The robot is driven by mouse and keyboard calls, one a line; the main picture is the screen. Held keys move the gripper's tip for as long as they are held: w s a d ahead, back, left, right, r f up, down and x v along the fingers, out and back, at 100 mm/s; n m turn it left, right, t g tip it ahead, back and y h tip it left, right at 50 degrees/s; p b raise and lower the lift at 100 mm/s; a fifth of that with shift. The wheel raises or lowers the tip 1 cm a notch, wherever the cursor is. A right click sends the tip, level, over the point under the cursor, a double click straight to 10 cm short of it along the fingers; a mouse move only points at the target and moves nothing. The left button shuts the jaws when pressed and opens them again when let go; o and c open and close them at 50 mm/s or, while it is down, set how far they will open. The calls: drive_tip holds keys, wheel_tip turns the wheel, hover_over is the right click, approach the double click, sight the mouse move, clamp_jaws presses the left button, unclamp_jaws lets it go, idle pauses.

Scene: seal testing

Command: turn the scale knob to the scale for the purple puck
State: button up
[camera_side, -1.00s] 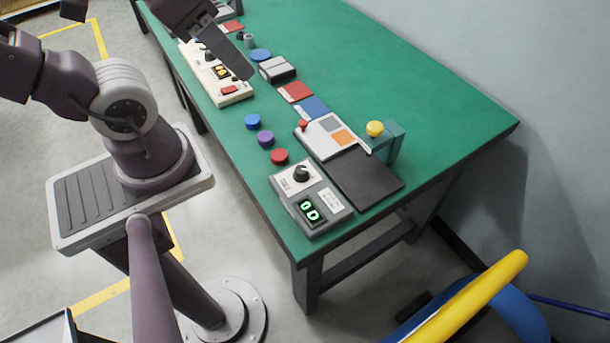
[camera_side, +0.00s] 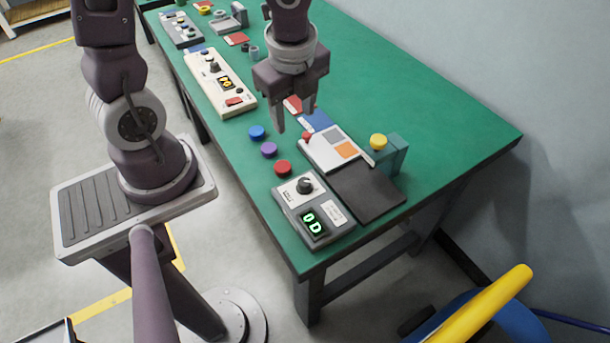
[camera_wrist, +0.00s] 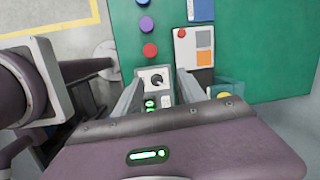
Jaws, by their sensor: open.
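The scale knob (camera_side: 305,186) is a black dial on a white panel at the far end of a grey box (camera_side: 328,239). It also shows in the wrist view (camera_wrist: 157,79), between and beyond my fingers. A green-lit display on the box appears to read "0D". The purple puck (camera_side: 269,149) lies on the green table between a blue puck (camera_side: 257,132) and a red puck (camera_side: 283,167). It shows in the wrist view too (camera_wrist: 148,24). My gripper (camera_side: 294,121) is open and empty, pointing down above the table, apart from the knob and beyond it in the side view.
Right of the knob box lie a dark plate (camera_side: 378,196) and a white board (camera_side: 323,147) with grey and orange squares. A teal stand with a yellow knob (camera_side: 379,141) rises behind them. A cream control box (camera_side: 219,82) sits farther left. The table's right side is clear.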

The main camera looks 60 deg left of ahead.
sight(305, 181)
drive_tip(key=d+f+m, duration=0.1)
drive_tip(key=f+m, duration=0.1)
drive_tip(key=f, duration=0.1)
drive_tip(key=d+f+m+g+h, duration=0.1)
drive_tip(key=f+m, duration=0.1)
drive_tip(key=f, duration=0.1)
drive_tip(key=d+f+m+h, duration=0.1)
drive_tip(key=f+m, duration=0.1)
drive_tip(key=m, duration=0.1)
drive_tip(key=shift+w+d+f+g, duration=0.25)
drive_tip(key=shift+d+f+g, duration=0.05)
drive_tip(key=shift+f, duration=0.1)
wheel_tip(305, 181, down, 6)
drive_tip(key=shift+s+a+f, duration=0.1)
drive_tip(key=shift+f, duration=0.15)
drive_tip(key=shift+c, duration=0.2)
clamp_jaws()
